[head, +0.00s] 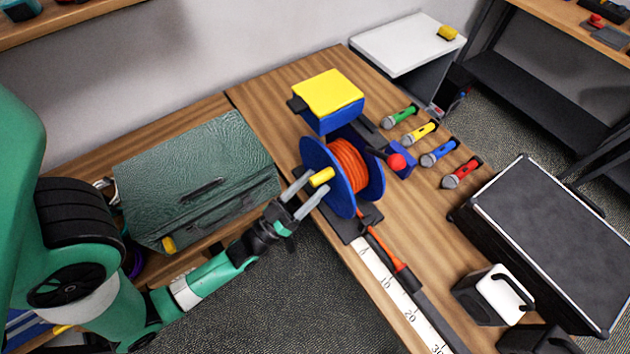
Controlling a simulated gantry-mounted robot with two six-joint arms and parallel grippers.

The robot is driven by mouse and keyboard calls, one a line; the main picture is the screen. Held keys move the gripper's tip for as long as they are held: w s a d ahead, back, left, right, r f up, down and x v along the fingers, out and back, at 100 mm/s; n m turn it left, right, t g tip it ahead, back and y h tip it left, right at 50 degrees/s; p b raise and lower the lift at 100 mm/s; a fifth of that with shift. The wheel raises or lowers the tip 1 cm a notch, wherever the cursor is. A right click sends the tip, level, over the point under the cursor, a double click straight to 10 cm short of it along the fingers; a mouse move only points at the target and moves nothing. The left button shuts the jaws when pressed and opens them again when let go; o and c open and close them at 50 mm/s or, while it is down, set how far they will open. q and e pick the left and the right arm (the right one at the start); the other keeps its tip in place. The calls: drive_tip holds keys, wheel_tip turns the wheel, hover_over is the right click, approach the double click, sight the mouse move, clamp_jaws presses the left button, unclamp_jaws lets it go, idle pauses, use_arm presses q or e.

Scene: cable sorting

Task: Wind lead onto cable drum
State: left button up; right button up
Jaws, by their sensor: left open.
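The cable drum (329,178) has blue side discs and stands on the wooden table, with orange lead (349,163) wound around its middle. A yellow crank handle (321,177) sticks out from its left disc. My left gripper (302,194) is open, its two fingers close to the yellow handle, one on either side as seen here; I cannot tell whether they touch it. An orange end of lead (386,248) lies along a dark track in front of the drum, beside a white measuring strip (385,290). My right gripper is not in view.
A blue box with a yellow top (328,93) stands behind the drum. A red ball-topped lever (396,161) and several microphones (430,131) are to its right. A green case (198,178) lies left; a black flight case (545,240) stands right.

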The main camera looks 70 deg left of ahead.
use_arm(q)
drive_tip(key=b+v, duration=0.1)
drive_tip(key=v, duration=0.9)
drive_tip(key=shift+s, duration=0.2)
drive_tip(key=shift+d, duration=0.1)
